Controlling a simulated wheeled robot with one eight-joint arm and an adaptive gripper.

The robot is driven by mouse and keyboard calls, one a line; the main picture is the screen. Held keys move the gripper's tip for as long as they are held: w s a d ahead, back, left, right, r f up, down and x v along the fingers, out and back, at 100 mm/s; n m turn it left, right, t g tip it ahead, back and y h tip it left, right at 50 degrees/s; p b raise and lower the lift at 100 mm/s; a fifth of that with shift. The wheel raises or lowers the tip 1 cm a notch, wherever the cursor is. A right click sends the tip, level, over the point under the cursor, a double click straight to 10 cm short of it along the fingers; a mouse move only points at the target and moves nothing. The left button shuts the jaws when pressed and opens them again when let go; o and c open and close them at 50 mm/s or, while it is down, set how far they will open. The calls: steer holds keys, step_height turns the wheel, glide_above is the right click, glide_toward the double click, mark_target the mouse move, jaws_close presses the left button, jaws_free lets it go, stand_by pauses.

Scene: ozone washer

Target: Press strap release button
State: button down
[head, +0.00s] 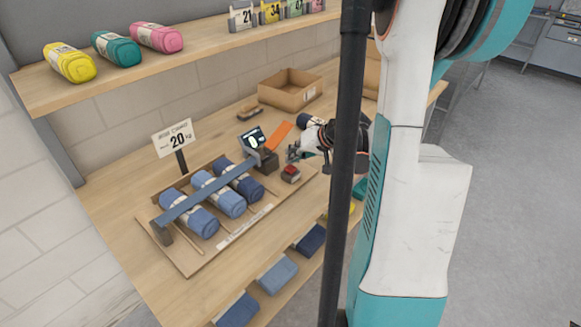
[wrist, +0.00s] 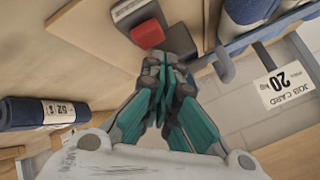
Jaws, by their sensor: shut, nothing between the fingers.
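The red button (head: 291,170) tops a small dark box on the wooden board, right of the strapped rolls. It also shows in the wrist view (wrist: 147,34), just beyond my fingertips. The blue strap (head: 190,205) runs across three blue fabric rolls (head: 228,197) to a dark post (head: 266,160) near a small display (head: 253,140). My gripper (head: 293,154) is shut and empty, just behind and above the button in the head view. Its teal fingers (wrist: 168,65) are together, with the tips beside the red cap in the wrist view. I cannot tell whether they touch it.
An orange flap (head: 278,136) lies behind the post. A job card sign (head: 176,139) stands behind the rolls. An open cardboard box (head: 290,91) is at the back. A dark roll (wrist: 35,112) lies near my gripper.

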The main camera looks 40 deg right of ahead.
mark_target(293, 166)
steer(key=shift+r+p, duration=1.85)
steer(key=shift+r, duration=0.75)
steer(key=shift+f, duration=0.1)
